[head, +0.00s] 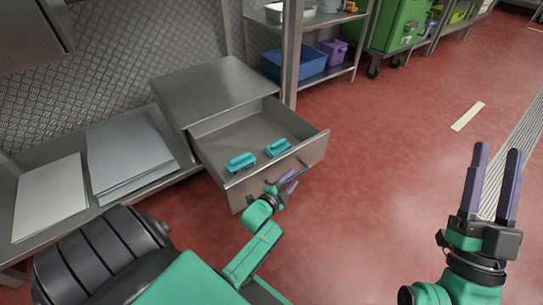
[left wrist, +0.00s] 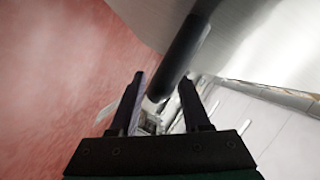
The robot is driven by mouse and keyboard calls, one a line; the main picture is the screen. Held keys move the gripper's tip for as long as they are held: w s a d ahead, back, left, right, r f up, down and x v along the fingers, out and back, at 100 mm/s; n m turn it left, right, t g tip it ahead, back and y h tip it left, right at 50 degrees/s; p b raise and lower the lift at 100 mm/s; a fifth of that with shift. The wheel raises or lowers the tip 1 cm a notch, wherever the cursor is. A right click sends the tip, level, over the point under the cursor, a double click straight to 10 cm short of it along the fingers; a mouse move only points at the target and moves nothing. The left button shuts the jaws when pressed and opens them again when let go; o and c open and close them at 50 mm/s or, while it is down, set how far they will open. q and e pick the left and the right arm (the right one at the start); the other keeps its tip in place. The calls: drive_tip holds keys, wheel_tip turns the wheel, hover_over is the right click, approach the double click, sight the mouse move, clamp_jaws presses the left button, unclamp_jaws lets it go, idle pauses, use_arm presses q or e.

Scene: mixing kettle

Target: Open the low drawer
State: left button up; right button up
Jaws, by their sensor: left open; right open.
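The low drawer (head: 312,152) is a steel drawer under a steel top, and it stands pulled out so its inside shows. Two teal-handled tools (head: 241,162) (head: 277,148) lie in it. My left gripper (head: 287,181) is at the outer face of the drawer front. In the left wrist view, a dark bar (left wrist: 183,50), which looks like the drawer handle, reaches between the fingers of my open left gripper (left wrist: 162,82). I cannot tell whether they touch. My right gripper (head: 497,170) is open and empty, above the floor at the right.
A low steel shelf with flat metal sheets (head: 128,157) is left of the drawer. A rack with a blue bin (head: 300,62) and a purple container (head: 333,50) stands behind. A green wheeled cart (head: 398,25) is farther back. The red floor (head: 400,140) right of the drawer is clear.

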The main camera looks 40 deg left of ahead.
wheel_tip(320, 180, down, 23)
drive_tip(key=s+a+m+g+h+p, duration=0.2)
drive_tip(key=a+g+h, duration=0.1)
drive_tip(key=g, duration=0.4)
use_arm(q)
drive_tip(key=p+v, duration=0.4)
drive_tip(key=v, duration=0.9)
drive_tip(key=shift+s, duration=0.2)
use_arm(e)
drive_tip(key=s+f+g, duration=0.5)
drive_tip(key=s+f, duration=0.4)
drive_tip(key=f, duration=0.2)
drive_tip(key=shift+s+a+g+h, duration=0.15)
drive_tip(key=shift+s+g+h, duration=0.15)
drive_tip(key=shift+g, duration=0.1)
use_arm(q)
drive_tip(key=shift+r, duration=0.1)
